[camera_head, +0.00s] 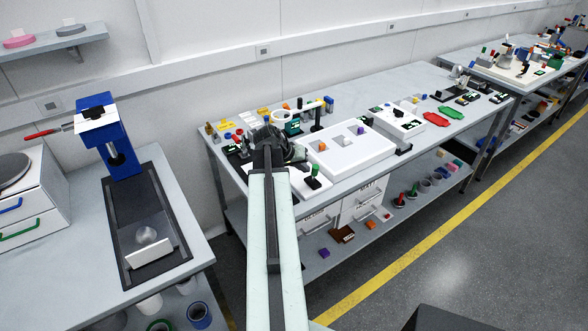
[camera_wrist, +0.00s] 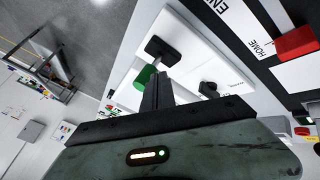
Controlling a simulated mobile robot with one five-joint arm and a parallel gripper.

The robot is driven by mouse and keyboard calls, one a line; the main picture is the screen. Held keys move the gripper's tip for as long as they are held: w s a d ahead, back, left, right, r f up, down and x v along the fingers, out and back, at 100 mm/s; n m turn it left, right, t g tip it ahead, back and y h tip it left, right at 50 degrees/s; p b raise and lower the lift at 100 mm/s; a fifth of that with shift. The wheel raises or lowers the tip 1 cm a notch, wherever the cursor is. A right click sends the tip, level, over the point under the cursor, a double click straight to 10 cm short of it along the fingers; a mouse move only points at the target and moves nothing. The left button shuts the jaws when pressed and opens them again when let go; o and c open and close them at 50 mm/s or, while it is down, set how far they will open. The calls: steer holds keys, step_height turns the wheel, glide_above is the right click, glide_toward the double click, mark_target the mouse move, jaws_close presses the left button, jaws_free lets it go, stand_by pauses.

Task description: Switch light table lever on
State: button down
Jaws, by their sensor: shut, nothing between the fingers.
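My gripper (camera_wrist: 157,92) is shut and empty in the wrist view. Its fingertips are close to a lever with a black block-shaped handle (camera_wrist: 162,50) and a green part (camera_wrist: 145,77) on a white panel (camera_wrist: 195,42); I cannot tell whether they touch. A second, smaller black knob (camera_wrist: 208,90) stands on the white panel to the right of the fingers. In the head view my arm reaches over the bench and hides my fingertips.
The workbench (camera_head: 390,85) holds small coloured parts and a smaller white box (camera_head: 397,121). A red block (camera_wrist: 296,42) sits on a strip marked HOME in the wrist view. A blue stand (camera_head: 100,130) is on the left bench. The floor (camera_head: 430,235) at right is clear.

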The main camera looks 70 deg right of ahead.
steer(key=shift+s+d, duration=0.1)
steer(key=shift+s, duration=0.1)
steer(key=s+a, duration=0.2)
steer(key=s, duration=0.1)
steer(key=shift+s+a+f+b, duration=0.1)
steer(key=shift+s+f+b, duration=0.15)
steer(key=shift+f+b, duration=0.15)
steer(key=shift+w, duration=0.2)
